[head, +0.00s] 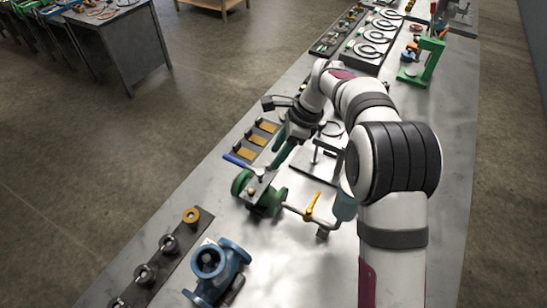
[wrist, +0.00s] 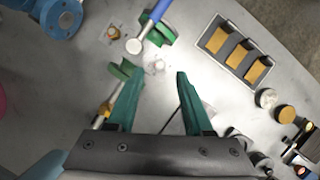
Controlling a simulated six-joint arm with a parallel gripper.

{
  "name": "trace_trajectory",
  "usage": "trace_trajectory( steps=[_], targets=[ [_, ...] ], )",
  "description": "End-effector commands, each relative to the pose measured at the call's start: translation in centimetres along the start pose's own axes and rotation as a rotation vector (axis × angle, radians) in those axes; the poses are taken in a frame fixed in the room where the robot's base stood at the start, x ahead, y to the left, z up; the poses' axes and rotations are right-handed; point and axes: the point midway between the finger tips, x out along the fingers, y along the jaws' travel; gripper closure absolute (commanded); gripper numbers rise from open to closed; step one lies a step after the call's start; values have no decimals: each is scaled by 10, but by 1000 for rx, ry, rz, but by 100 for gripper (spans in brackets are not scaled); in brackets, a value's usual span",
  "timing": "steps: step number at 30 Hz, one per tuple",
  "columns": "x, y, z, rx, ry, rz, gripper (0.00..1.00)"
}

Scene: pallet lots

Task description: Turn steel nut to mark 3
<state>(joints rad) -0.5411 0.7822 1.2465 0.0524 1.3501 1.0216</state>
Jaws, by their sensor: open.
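My gripper (wrist: 158,74) is open and empty, its two green fingers apart and pointing down at the bench. In the head view my gripper (head: 274,163) is beside the green valve (head: 268,196). In the wrist view a small pale, washed-out round piece (wrist: 158,64) on a light plate lies between and just beyond the fingertips. It may be the steel nut, but its shape and marks are too faint to read. A brass nut (wrist: 115,33) sits on another small plate at the upper left.
The green valve's blue lever (wrist: 157,11) and silver hub (wrist: 133,46) stand close to my fingers. A tray of brass blocks (wrist: 211,50) is to the right. A blue valve (head: 215,268) and a dark strip of fittings (head: 155,258) are at lower left in the head view.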

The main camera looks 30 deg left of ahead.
Motion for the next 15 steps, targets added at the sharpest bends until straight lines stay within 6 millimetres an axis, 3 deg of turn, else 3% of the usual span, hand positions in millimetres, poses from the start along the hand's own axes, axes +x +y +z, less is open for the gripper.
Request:
trace_trajectory(
  steps=[6,15],
  targets=[
    [31,0,0,1,1,1,49],
    [36,0,0,0,1,-1,49]
  ],
)
